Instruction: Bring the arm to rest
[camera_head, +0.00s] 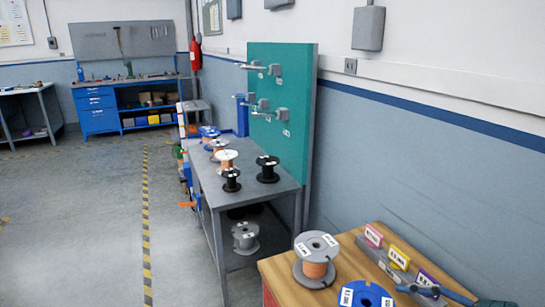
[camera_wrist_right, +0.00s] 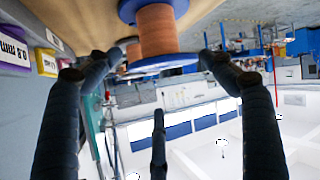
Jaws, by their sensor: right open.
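My right gripper (camera_wrist_right: 155,62) is open, with its dark fingers spread in the wrist view. A blue spool wound with copper wire (camera_wrist_right: 157,30) shows between and beyond the fingers, and the gripper is not closed on it. In the head view a blue spool (camera_head: 366,296) stands on the wooden bench top (camera_head: 285,272), cut by the bottom edge. Dark parts of my right gripper (camera_head: 428,291) show beside it at the lower right. Contact with the spool cannot be told. My left gripper is not in view.
A grey spool with copper wire (camera_head: 316,262) stands on the same bench, near a rack with pink, yellow (camera_head: 398,257) and purple labels. A grey table (camera_head: 250,200) beyond holds several spools beside a green pegboard (camera_head: 283,150). Open floor (camera_head: 90,230) lies left.

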